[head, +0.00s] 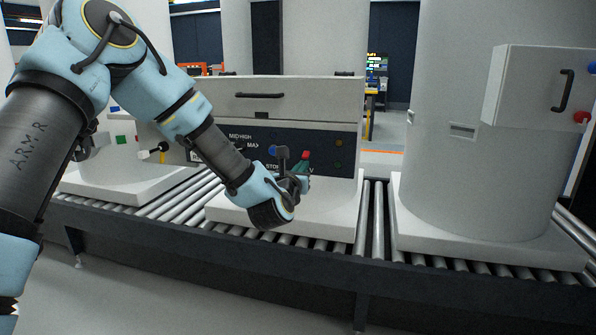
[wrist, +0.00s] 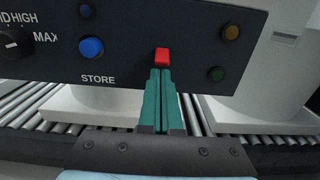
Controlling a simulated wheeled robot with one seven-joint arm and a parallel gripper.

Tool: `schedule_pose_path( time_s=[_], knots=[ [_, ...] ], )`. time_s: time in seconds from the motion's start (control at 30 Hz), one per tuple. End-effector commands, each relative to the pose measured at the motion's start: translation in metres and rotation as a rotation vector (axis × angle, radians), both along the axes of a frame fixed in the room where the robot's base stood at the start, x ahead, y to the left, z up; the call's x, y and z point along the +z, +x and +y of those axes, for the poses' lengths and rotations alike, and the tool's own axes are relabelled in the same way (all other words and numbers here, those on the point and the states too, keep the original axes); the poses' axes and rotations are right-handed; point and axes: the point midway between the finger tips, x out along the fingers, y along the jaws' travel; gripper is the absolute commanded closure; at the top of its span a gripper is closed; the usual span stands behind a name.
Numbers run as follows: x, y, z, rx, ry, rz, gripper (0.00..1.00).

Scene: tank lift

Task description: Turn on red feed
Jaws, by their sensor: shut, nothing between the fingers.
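A red control (wrist: 162,55) sits on the dark control panel (wrist: 125,65) of a light grey box-like unit. It also shows in the head view (head: 306,155), just above my fingertips. My gripper (wrist: 161,73) has green fingers shut together with nothing between them. In the wrist view the fingertips lie right at the lower edge of the red control. I cannot tell whether they touch it. My gripper in the head view (head: 303,164) is in front of the panel, partly hidden by my wrist. No label for the red control is readable.
A blue button (wrist: 91,48) marked STORE and a dial (wrist: 13,43) marked HIGH and MAX are left of the red control. An orange lamp (wrist: 231,32) and a green one (wrist: 216,74) are right. A roller conveyor (head: 375,220) runs below; a large grey tank (head: 450,150) stands right.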

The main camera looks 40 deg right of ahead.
Motion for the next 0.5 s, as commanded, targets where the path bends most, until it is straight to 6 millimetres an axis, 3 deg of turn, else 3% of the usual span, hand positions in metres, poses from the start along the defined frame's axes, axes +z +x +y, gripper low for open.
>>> schedule_pose_path(
  time_s=[0.5],
  knots=[
    [0.0004,0.0052,-0.0074,0.0,0.002,0.001,1.0]
  ],
)
